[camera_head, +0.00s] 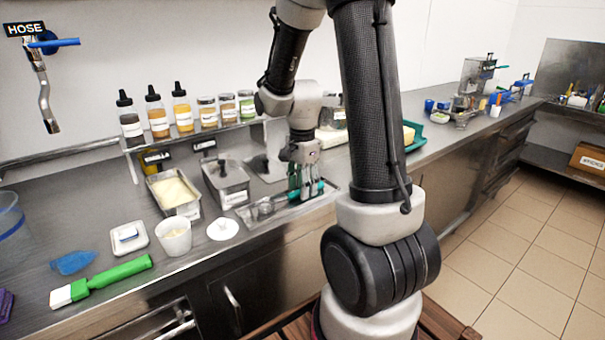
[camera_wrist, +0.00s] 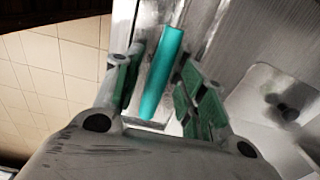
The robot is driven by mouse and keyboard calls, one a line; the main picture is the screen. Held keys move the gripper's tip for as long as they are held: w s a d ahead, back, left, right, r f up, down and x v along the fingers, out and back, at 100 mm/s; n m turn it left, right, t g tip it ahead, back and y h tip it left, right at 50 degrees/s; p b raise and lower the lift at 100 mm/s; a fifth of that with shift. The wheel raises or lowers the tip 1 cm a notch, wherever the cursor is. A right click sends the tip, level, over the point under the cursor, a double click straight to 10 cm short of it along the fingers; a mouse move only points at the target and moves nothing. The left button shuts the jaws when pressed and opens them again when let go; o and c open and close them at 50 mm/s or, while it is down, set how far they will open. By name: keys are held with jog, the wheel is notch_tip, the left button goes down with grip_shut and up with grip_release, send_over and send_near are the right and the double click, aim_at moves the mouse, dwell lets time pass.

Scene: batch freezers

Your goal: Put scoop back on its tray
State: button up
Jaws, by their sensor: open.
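The scoop has a teal handle (camera_head: 316,188) and a metal bowl (camera_head: 265,208). It appears to lie on the shallow metal tray (camera_head: 284,216) near the counter's front edge. My gripper (camera_head: 305,188) points down over the tray's right part, at the handle. In the wrist view, the teal handle (camera_wrist: 165,70) lies between my open fingers (camera_wrist: 163,85), with gaps visible on both sides. The bowl is not clearly visible in the wrist view, and my fingers hide part of the handle in the head view.
Two metal ingredient pans (camera_head: 173,192) (camera_head: 228,182) stand left of the tray. Bottles and jars (camera_head: 183,115) line the shelf behind.

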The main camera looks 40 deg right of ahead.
notch_tip(320, 180, up, 11)
jog(key=s+a+r+n+t, duration=0.2)
jog(key=s+a+r+n, duration=0.1)
jog(key=s+n, duration=0.5)
jog(key=s+a+r+n+t, duration=0.2)
jog(key=s+r+n, duration=0.2)
jog(key=s+n, duration=0.4)
jog(key=shift+s+a+n, duration=0.25)
jog(key=shift+a+n, duration=0.15)
jog(key=shift+n, duration=0.4)
